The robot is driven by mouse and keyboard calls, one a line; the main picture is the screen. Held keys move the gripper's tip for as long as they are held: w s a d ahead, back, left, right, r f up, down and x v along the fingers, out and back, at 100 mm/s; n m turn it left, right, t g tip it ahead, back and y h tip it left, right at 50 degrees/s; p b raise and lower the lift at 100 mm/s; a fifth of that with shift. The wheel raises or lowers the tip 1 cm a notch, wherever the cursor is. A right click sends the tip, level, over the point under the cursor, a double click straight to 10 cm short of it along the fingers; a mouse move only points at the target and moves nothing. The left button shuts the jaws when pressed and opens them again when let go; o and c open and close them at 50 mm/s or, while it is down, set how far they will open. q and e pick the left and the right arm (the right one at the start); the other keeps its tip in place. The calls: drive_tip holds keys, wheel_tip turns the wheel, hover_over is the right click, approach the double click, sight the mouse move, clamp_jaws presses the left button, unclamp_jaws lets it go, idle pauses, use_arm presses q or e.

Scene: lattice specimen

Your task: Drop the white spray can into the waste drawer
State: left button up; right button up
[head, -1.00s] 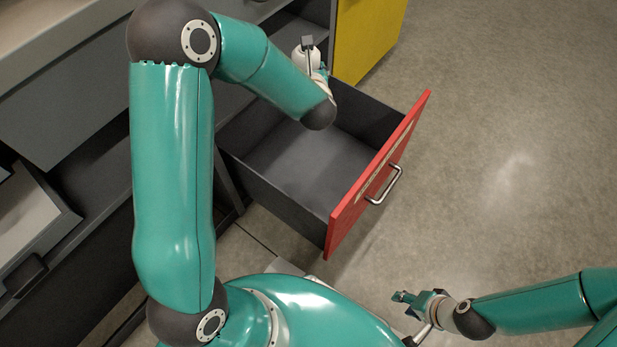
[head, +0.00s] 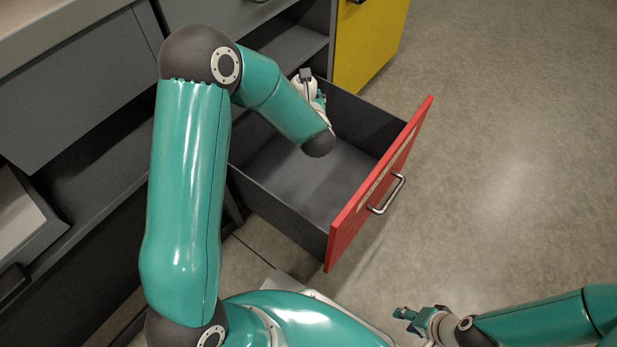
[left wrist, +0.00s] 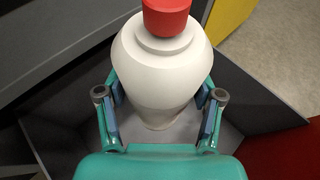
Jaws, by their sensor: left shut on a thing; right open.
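The white spray can (left wrist: 160,70) has a rounded white body and a red cap; it fills the middle of the left wrist view. My left gripper (left wrist: 160,100) is shut on it, with a finger on each side of the body. In the head view my left gripper (head: 320,98) is at the far end of the open waste drawer (head: 382,182), and the can cannot be made out clearly behind my wrist. The drawer has a red front and dark grey walls; its visible floor is bare. My right gripper (head: 408,315) is open and empty at the lower right.
A yellow cabinet front (head: 370,45) stands just beyond the drawer. Grey cabinets with open shelves (head: 290,45) line the left and back. An open grey drawer (head: 25,225) is at the far left. The floor (head: 510,150) at right is clear.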

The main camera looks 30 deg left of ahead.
use_arm(q)
drive_tip(key=o, duration=1.3)
drive_tip(key=shift+s+d, duration=0.1)
drive_tip(key=v, duration=1.1)
drive_tip(key=shift+s+d, duration=0.3)
drive_tip(key=shift+r, duration=0.1)
